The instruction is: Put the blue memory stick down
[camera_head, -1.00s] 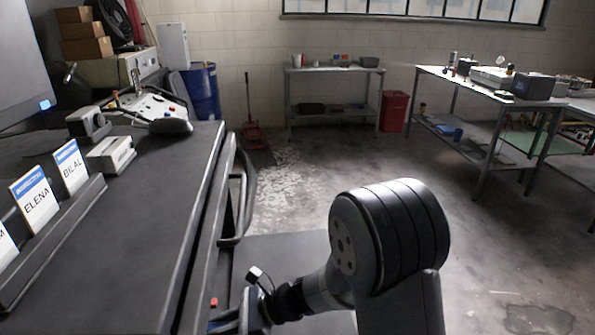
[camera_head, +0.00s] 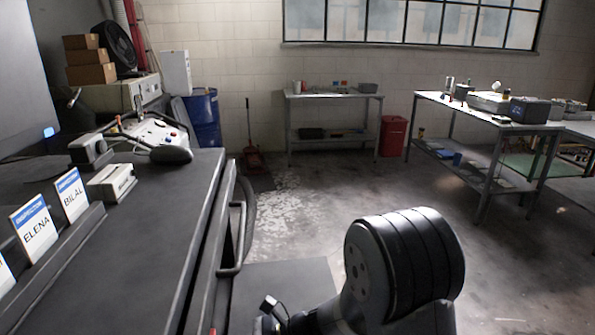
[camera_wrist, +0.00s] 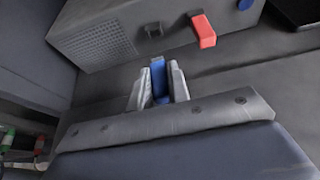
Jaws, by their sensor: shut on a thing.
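The blue memory stick (camera_wrist: 158,79) shows in the wrist view, upright in the picture between the two fingers of my gripper (camera_wrist: 158,88). My gripper is shut on it. Just beyond it is a grey box-like unit (camera_wrist: 150,32) with a patch of fine holes and a small dark socket. A red stick (camera_wrist: 203,30) sticks out of this unit, to the right of the blue one. I cannot tell whether the blue stick touches any surface below it. In the head view the fingers and the blue stick are out of sight below the picture's bottom edge.
A dark bench (camera_head: 150,235) fills the left of the head view. It carries name cards (camera_head: 36,225) in a rack and a small grey device (camera_head: 111,182). Open floor (camera_head: 330,190) lies to the right. Metal tables (camera_head: 332,97) stand at the back.

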